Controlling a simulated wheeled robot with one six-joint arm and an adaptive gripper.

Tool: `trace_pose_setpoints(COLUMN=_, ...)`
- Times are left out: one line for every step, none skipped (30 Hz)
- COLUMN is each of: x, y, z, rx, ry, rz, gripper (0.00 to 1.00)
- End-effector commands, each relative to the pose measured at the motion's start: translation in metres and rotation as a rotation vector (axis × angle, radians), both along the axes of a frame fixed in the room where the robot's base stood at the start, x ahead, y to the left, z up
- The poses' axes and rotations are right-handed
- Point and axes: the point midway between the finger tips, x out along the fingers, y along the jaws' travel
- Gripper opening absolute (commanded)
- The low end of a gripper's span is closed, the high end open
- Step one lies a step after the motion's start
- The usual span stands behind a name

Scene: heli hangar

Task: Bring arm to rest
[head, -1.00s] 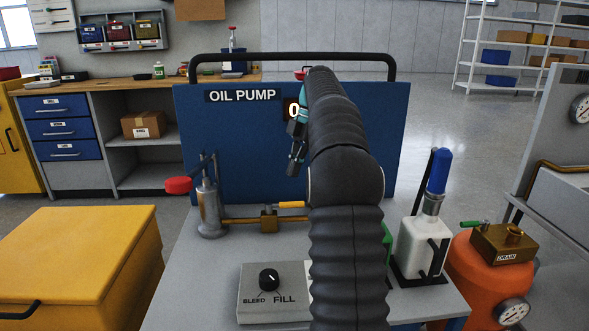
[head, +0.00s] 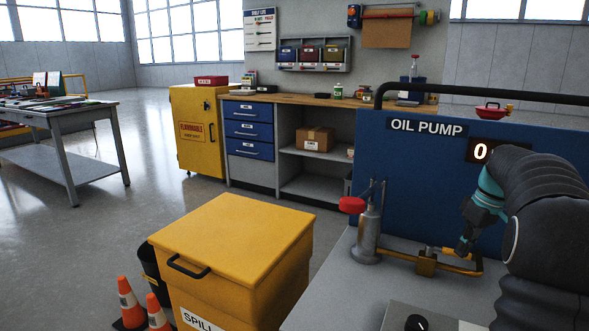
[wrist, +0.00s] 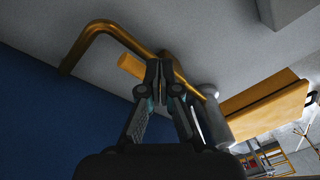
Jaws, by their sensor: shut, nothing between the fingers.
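My arm is the dark ribbed limb at the right of the head view, in front of the blue oil pump panel (head: 420,180). My gripper (head: 462,252) hangs at its end, pointing down, close to the brass pipe and valve (head: 426,263) on the grey bench top. In the wrist view my gripper (wrist: 165,65) is shut and empty, its fingertips together. Behind them are the brass pipe (wrist: 105,27) and the yellow valve handle (wrist: 131,67). I cannot tell whether the fingertips touch the handle.
The hand pump (head: 368,235) with a red grip stands left of the valve. A yellow spill bin (head: 235,240) and traffic cones (head: 130,300) stand left of the bench. A knob box (head: 400,318) is at the front. Open floor (head: 100,235) lies farther left.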

Motion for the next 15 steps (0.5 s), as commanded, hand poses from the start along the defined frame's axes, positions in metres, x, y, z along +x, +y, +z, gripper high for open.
trace_pose_setpoints(x=-0.011, y=0.012, z=0.0, rx=-0.016, ry=0.006, rz=-0.074, gripper=0.0)
trace_pose_setpoints(x=-0.016, y=0.019, z=-0.001, rx=-0.025, ry=0.007, rz=-0.125, gripper=0.0)
trace_pose_setpoints(x=-0.025, y=0.029, z=-0.002, rx=-0.036, ry=0.009, rz=-0.188, gripper=0.0)
trace_pose_setpoints(x=-0.031, y=0.036, z=-0.002, rx=-0.046, ry=0.007, rz=-0.233, gripper=0.0)
trace_pose_setpoints(x=-0.038, y=0.043, z=-0.003, rx=-0.054, ry=0.005, rz=-0.274, gripper=0.0)
trace_pose_setpoints(x=-0.047, y=0.053, z=-0.003, rx=-0.063, ry=0.0, rz=-0.325, gripper=0.0)
trace_pose_setpoints(x=-0.055, y=0.061, z=-0.003, rx=-0.07, ry=-0.004, rz=-0.362, gripper=0.0)
trace_pose_setpoints(x=-0.062, y=0.069, z=-0.004, rx=-0.076, ry=-0.009, rz=-0.394, gripper=0.0)
trace_pose_setpoints(x=-0.072, y=0.079, z=-0.004, rx=-0.083, ry=-0.018, rz=-0.435, gripper=0.0)
trace_pose_setpoints(x=-0.079, y=0.086, z=-0.005, rx=-0.088, ry=-0.025, rz=-0.463, gripper=0.0)
trace_pose_setpoints(x=-0.087, y=0.094, z=-0.005, rx=-0.092, ry=-0.032, rz=-0.488, gripper=0.0)
trace_pose_setpoints(x=-0.098, y=0.103, z=-0.006, rx=-0.097, ry=-0.042, rz=-0.52, gripper=0.0)
trace_pose_setpoints(x=-0.106, y=0.11, z=-0.007, rx=-0.1, ry=-0.052, rz=-0.54, gripper=0.0)
trace_pose_setpoints(x=-0.114, y=0.117, z=-0.008, rx=-0.102, ry=-0.06, rz=-0.558, gripper=0.0)
trace_pose_setpoints(x=-0.125, y=0.126, z=-0.009, rx=-0.105, ry=-0.072, rz=-0.58, gripper=0.0)
